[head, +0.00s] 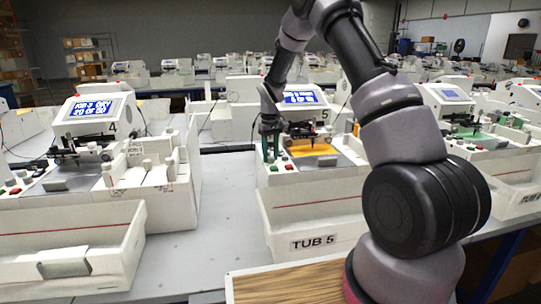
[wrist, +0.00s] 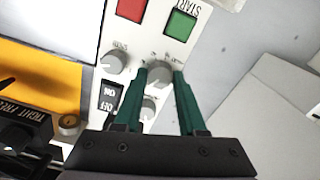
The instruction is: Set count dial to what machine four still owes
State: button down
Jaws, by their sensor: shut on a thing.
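Machine 4 (head: 95,125) stands at the left in the head view. Its blue screen (head: 92,108) seems to read "JOB 3 QTY" with "20 OF 30" below; the digits are small and unsure. My gripper (head: 271,150) is down at the left panel of machine 5 (head: 320,178). In the wrist view its green fingers (wrist: 160,82) are shut on a grey round dial (wrist: 159,72) below the green START button. The dial's label and pointer setting are too blurred to read, so I cannot tell from lettering that it is the count dial.
Around the gripped dial are another grey dial (wrist: 115,62), a lower dial (wrist: 148,108), a black ON/OFF switch (wrist: 108,98), a red button (wrist: 131,8) and the green START button (wrist: 180,25). Tub 5 (head: 315,228) stands in front. Bare grey bench lies between the machines.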

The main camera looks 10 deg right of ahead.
aim_at(271, 157)
jog(key=m, duration=0.4)
jog(key=shift+m, duration=1.6)
jog(key=shift+c, duration=2.4)
grip_release()
jog(key=shift+r, duration=0.1)
notch_tip(271, 157, up, 11)
jog(key=shift+f, duration=0.2)
